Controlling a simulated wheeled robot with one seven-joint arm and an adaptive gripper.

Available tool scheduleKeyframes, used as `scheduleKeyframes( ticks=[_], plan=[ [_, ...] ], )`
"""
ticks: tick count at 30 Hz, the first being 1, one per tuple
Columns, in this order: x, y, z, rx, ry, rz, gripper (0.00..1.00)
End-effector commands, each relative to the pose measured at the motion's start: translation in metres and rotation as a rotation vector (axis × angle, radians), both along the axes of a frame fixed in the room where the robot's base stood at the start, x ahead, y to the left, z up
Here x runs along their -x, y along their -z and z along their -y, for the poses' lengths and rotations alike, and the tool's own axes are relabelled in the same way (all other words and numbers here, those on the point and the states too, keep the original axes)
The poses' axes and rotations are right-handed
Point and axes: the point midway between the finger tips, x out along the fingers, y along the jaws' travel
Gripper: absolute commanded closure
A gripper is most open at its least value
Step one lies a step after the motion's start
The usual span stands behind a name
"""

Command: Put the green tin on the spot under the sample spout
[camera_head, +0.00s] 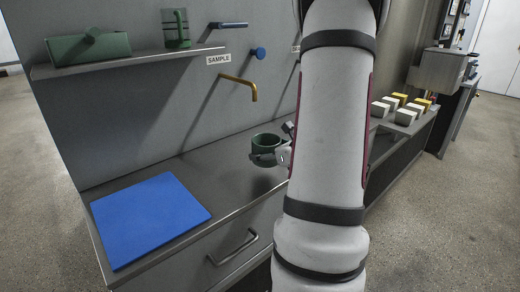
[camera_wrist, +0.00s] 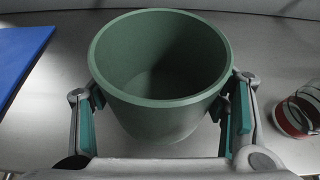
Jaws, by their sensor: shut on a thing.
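The green tin (camera_head: 265,143) is an open, empty round can. It is upright between the two fingers of my gripper (camera_head: 268,158), which is shut on its sides. The wrist view shows the tin (camera_wrist: 160,85) from above with a finger pad against each side. The brass sample spout (camera_head: 240,81) sticks out of the wall under the SAMPLE label (camera_head: 218,59). In the head view the tin is below and slightly right of the spout's tip. I cannot make out the spot under the spout, nor whether the tin's bottom touches the counter.
A blue mat (camera_head: 148,216) lies on the grey counter's left part. A wall shelf (camera_head: 150,61) holds a green box (camera_head: 88,47) and a green mug (camera_head: 175,29). A red-banded round object (camera_wrist: 293,117) is right of my gripper. White and yellow blocks (camera_head: 404,115) stand farther right.

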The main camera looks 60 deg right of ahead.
Motion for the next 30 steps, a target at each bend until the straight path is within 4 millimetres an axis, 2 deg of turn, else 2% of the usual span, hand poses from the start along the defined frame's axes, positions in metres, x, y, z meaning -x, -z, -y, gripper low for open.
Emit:
scheduleKeyframes(
  ticks=[6,12,20,26,30],
  plan=[
    [-0.044,0.006,0.032,0.001,-0.003,0.001,0.63],
    [-0.071,0.009,0.053,0.000,0.000,0.000,0.63],
    [-0.085,0.010,0.062,0.001,0.000,0.001,0.63],
    [-0.085,0.040,0.063,-0.005,0.002,-0.001,0.63],
    [-0.085,0.046,0.064,0.000,0.002,0.000,0.63]
  ],
)
